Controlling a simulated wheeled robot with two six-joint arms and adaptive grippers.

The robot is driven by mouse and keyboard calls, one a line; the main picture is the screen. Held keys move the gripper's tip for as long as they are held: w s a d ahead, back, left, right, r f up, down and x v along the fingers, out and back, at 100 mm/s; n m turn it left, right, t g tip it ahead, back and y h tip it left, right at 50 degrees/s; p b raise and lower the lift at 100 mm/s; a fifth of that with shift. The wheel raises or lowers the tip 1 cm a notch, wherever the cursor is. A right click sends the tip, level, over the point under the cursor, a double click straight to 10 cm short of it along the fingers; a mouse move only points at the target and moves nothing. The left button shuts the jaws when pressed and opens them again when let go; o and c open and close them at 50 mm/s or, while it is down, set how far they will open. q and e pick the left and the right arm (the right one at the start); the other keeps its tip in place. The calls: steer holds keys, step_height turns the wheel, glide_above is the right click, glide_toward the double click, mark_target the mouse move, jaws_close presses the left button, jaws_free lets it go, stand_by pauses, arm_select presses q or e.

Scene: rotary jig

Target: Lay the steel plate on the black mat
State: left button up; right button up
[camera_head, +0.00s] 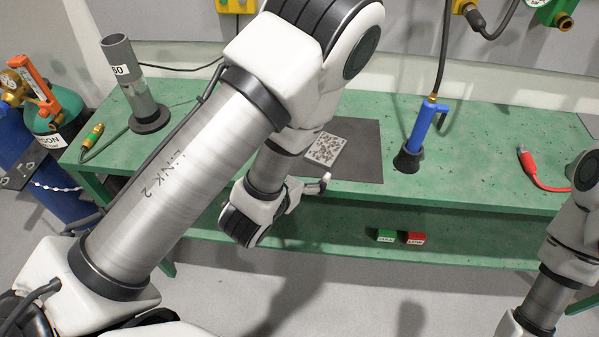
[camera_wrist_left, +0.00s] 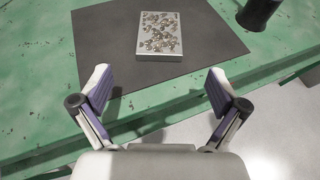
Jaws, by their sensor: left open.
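The steel plate (camera_head: 326,149) lies flat on the black mat (camera_head: 362,162) on the green bench. In the left wrist view the plate (camera_wrist_left: 158,35) is a pale rectangle with a speckled top, wholly within the mat (camera_wrist_left: 105,45). My left gripper (camera_head: 322,183) is near the front edge of the bench, in front of the plate. In the left wrist view its fingers (camera_wrist_left: 158,92) are spread wide and empty, apart from the plate. My left arm hides part of the mat in the head view. My right arm shows at the right, but its gripper is out of frame.
A blue torch-like tool (camera_head: 420,132) in a black holder stands right of the mat. A grey tube (camera_head: 131,82) on a black base stands at the left. A red-handled cable (camera_head: 528,163) lies at the right. Green and red blocks (camera_head: 414,238) sit on the lower shelf.

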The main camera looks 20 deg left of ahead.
arm_select(q)
steer(key=p+v, duration=0.2)
steer(key=p, duration=0.2)
steer(key=shift+s+a+r, duration=0.1)
steer(key=shift+s, duration=0.2)
arm_select(e)
step_height(320, 180, up, 6)
steer(key=shift+f, duration=0.15)
arm_select(q)
steer(key=s+a+f+m+g, duration=0.2)
steer(key=s+f+m+g, duration=0.2)
steer(key=m, duration=0.7)
steer(key=s+a+f+m+g+y, duration=0.1)
steer(key=s+a+f+m+g, duration=0.1)
steer(key=s+f+m+g, duration=0.3)
steer(key=s+a+f+m+g, duration=0.3)
steer(key=s+f+m, duration=0.5)
steer(key=m, duration=1)
steer(key=s+g, duration=0.1)
steer(key=s, duration=0.2)
steer(key=shift+s, duration=0.2)
